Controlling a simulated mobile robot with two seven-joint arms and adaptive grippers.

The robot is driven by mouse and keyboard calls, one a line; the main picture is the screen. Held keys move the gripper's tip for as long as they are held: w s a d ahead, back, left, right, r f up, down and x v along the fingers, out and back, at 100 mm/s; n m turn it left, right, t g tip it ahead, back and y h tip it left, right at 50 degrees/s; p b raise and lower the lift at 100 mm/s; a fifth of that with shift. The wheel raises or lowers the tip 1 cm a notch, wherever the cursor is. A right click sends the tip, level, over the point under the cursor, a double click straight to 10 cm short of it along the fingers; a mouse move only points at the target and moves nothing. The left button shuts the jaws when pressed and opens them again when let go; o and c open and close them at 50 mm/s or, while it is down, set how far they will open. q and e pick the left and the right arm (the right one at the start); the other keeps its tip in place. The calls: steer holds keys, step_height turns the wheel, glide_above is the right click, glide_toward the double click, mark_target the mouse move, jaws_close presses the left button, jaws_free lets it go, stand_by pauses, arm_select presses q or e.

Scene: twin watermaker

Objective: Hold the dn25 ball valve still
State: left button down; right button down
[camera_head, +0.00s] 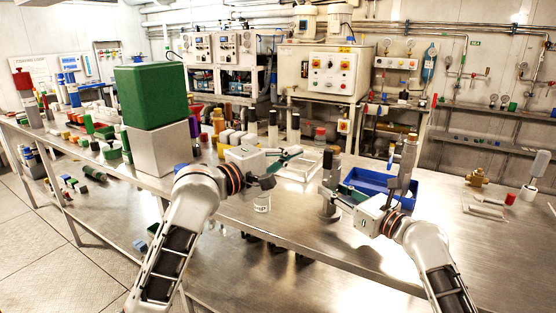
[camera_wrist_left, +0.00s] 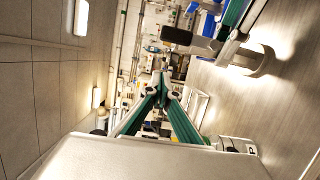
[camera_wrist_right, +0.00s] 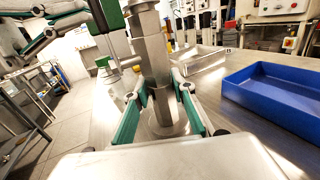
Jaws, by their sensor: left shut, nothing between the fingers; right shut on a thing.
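A grey metal upright body with a hexagonal middle (camera_wrist_right: 152,60), which I take to be the ball valve, stands on a round base on the bench. In the head view it (camera_head: 328,186) stands upright left of the blue tray. My right gripper (camera_wrist_right: 160,92) is shut on its lower part, with a green-padded finger on each side. My left gripper (camera_head: 296,151) is shut and empty, left of the valve and apart from it. In the left wrist view its green fingers meet at the tips (camera_wrist_left: 162,76). The valve's far side is hidden.
The blue tray (camera_head: 372,181) lies right behind the valve. A clear tray (camera_head: 300,168) and a white bin (camera_head: 245,158) stand behind my left gripper. A brass fitting (camera_head: 477,177) lies at the right. The bench front right is clear.

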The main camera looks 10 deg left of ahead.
mark_target(330, 154)
arm_select(q)
steer(key=shift+s+d, duration=0.15)
steer(key=shift+d, duration=0.95)
steer(key=shift+s+d, duration=0.15)
steer(key=shift+d, duration=0.95)
steer(key=shift+s+d+r+m, duration=0.2)
steer(key=shift+d+m, duration=0.2)
steer(key=shift+m, duration=0.3)
steer(key=shift+d+r+m, duration=0.1)
steer(key=shift+d+m, duration=0.15)
steer(key=shift+m, duration=0.15)
steer(key=shift+s+d+r+m+g+y, duration=0.1)
steer(key=shift+s+d+m+g+y, duration=0.1)
steer(key=shift+d+m, duration=0.3)
steer(key=shift+s+d+m+g+y, duration=0.2)
steer(key=shift+d+m, duration=0.15)
steer(key=shift+m, duration=0.25)
steer(key=s+d+f+m+y, duration=0.2)
steer(key=d+m, duration=0.3)
steer(key=m, duration=0.3)
steer(key=shift+d+f+m+y, duration=0.3)
steer(key=shift+d+f+y, duration=0.1)
steer(key=shift+f+y, duration=0.15)
steer(key=v, duration=1.2)
